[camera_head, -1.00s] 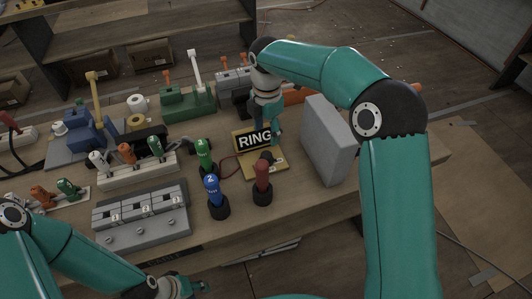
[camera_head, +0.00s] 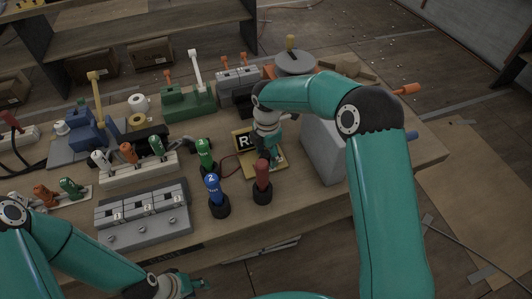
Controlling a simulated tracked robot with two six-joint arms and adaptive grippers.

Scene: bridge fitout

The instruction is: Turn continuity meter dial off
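The continuity meter (camera_head: 248,164) is a yellow-edged unit on the workbench, with a raised black display (camera_head: 241,142). Only the start of the display's lettering shows, an "R". My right gripper (camera_head: 270,150) points down over the meter and hides the dial and the rest of the lettering. I cannot tell whether its fingers touch the dial, or whether they are open or shut. My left gripper (camera_head: 192,286) is low at the front edge of the bench, away from the meter. Its finger opening is not clear.
Green (camera_head: 204,154), blue (camera_head: 213,186) and red (camera_head: 263,175) upright handles stand close to the meter. A grey box (camera_head: 322,150) stands to its right. A grey switch block (camera_head: 143,214) lies front left. A round grey disc (camera_head: 294,62) is at the back.

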